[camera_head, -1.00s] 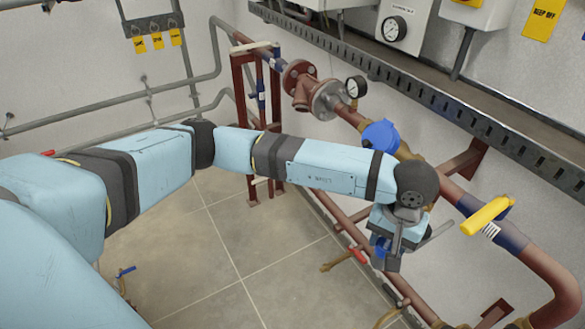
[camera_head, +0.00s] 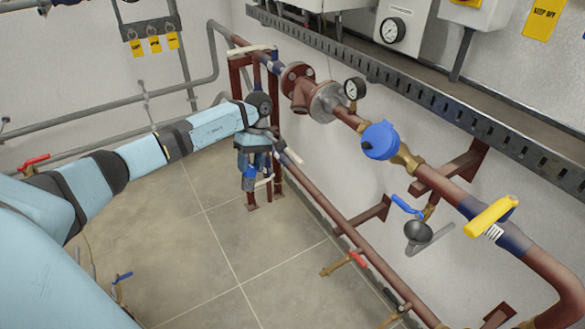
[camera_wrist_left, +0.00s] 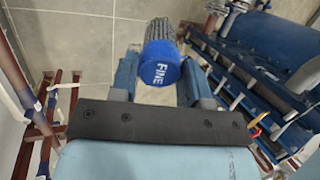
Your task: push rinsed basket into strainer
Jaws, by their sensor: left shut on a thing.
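The rinsed basket (camera_wrist_left: 169,35), a dark mesh cylinder with a blue end cap (camera_wrist_left: 160,72) marked "FINE", is held in my left gripper in the left wrist view. The two fingers sit on either side of the cap. In the head view my left gripper (camera_head: 252,180) hangs in front of the red stand, with the blue cap (camera_head: 249,172) partly showing. The red strainer (camera_head: 300,88), with its stubby branch angled downward, is on the upper pipe, above and right of the gripper. The basket is apart from it. My right gripper is out of view.
A red stand (camera_head: 234,80) rises beside the gripper. A lower pipe (camera_head: 325,200) runs along the wall. The tiled floor (camera_head: 190,260) is mostly clear.

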